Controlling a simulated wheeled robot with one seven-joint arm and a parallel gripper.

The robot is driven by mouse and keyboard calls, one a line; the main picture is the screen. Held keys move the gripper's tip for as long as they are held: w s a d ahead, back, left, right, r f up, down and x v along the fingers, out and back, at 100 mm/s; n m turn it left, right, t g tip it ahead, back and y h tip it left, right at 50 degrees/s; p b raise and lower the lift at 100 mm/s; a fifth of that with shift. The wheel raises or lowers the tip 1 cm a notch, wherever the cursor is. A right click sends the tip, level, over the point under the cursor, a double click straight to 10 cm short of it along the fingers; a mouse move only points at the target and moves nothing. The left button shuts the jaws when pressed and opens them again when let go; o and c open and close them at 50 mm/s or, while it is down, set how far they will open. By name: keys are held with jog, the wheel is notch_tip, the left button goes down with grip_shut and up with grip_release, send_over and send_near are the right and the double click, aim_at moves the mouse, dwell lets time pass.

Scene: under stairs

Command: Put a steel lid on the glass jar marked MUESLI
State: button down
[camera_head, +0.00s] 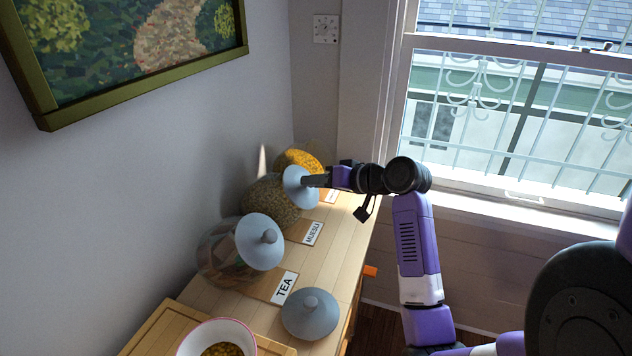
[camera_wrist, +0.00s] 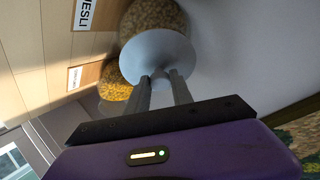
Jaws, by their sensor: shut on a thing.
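The MUESLI jar (camera_head: 268,205) is round glass filled with brown flakes, behind its MUESLI label (camera_head: 313,233). My gripper (camera_head: 306,182) is shut on the knob of a blue-grey lid (camera_head: 296,190), which is tilted at the jar's upper right side. In the wrist view the lid (camera_wrist: 152,50) overlaps the flake-filled jar (camera_wrist: 150,17), and my gripper (camera_wrist: 160,76) grips its knob. The lid hides the jar's mouth, so I cannot tell if they touch. Another blue-grey lid (camera_head: 310,314) lies on the wooden top, knob up.
The TEA jar (camera_head: 216,252) has a tilted lid (camera_head: 260,240) on it. A jar of yellow cereal (camera_head: 300,158) stands beyond the MUESLI jar, close to my gripper. A bowl (camera_head: 190,344) stands at the near end. A wall and a window bound the counter (camera_head: 335,250).

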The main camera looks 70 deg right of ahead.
jog(key=shift+w+f, duration=0.55)
jog(key=shift+w, duration=0.05)
dwell(0.8)
jog(key=c, duration=1)
grip_release()
jog(key=shift+c, duration=0.2)
jog(key=o, duration=0.5)
